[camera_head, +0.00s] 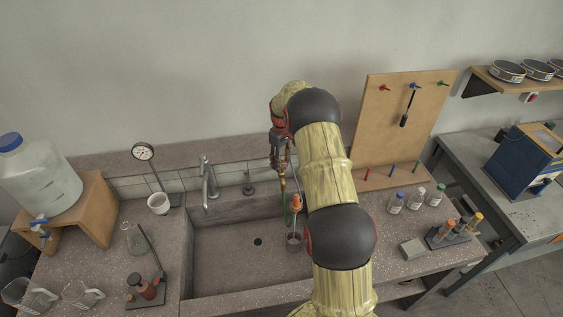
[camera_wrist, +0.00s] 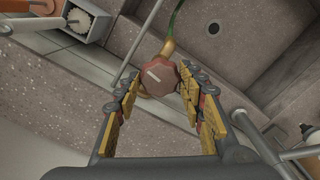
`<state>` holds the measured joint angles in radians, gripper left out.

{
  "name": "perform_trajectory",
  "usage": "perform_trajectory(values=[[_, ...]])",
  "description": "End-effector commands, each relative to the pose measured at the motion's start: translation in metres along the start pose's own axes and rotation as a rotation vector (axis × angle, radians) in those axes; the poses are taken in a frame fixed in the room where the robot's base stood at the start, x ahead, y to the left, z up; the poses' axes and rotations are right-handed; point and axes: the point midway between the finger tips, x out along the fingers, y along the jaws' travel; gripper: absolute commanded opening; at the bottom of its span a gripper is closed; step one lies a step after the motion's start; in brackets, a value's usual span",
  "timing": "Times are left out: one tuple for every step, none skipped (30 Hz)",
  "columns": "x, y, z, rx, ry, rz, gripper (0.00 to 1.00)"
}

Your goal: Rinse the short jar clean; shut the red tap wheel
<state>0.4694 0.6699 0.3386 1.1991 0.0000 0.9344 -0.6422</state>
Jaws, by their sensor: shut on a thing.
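The red tap wheel (camera_wrist: 160,76) is a faceted knob with a pale bar mark, on a brass tap with a green hose. My gripper (camera_wrist: 158,84) has its fingertips closed on either side of it. In the head view my gripper (camera_head: 280,150) points down at the tap behind the sink; the wheel cannot be made out there. A small glass jar (camera_head: 294,242), apparently the short jar, stands in the sink's right part below an orange-topped piece (camera_head: 296,203) by the green hose. My arm is close beside it. I cannot tell whether water runs or how clean the jar is.
The sink (camera_head: 230,255) has a grey faucet (camera_head: 208,180) at its back. A pegboard (camera_head: 390,120) stands behind right. Capped bottles (camera_head: 418,197) and a tube rack (camera_head: 455,235) stand right. Glassware and a water carboy (camera_head: 40,180) stand left. The sink's left part is clear.

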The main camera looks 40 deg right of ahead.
Motion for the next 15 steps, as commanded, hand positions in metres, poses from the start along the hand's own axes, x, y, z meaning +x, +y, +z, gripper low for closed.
perform_trajectory(values=[[-0.0008,0.0005,-0.0007,-0.003,0.002,0.002,0.14],[-0.0008,0.0005,-0.0007,-0.005,0.002,0.002,0.14],[-0.0008,0.0005,-0.0007,-0.006,0.002,0.001,0.14],[-0.0008,0.0005,-0.0007,-0.007,0.002,0.002,0.14],[-0.0008,0.0005,-0.0007,-0.007,0.002,0.002,0.14],[-0.0009,0.0006,-0.0007,-0.007,0.002,0.002,0.14],[-0.0008,0.0005,-0.0007,-0.007,0.002,0.002,0.14],[-0.0008,0.0005,-0.0007,-0.007,0.002,0.002,0.14],[-0.0008,0.0005,-0.0007,-0.006,0.002,0.002,0.14],[-0.0009,0.0006,-0.0007,-0.006,0.002,0.002,0.14],[-0.0009,0.0006,-0.0007,-0.006,0.002,0.002,0.14],[-0.0009,0.0006,-0.0008,-0.006,0.002,0.002,0.14],[-0.0009,0.0006,-0.0007,-0.006,0.002,0.002,0.41],[-0.0009,0.0006,-0.0007,-0.006,0.002,0.002,0.42],[-0.0009,0.0005,-0.0007,-0.006,0.002,0.002,0.45]])
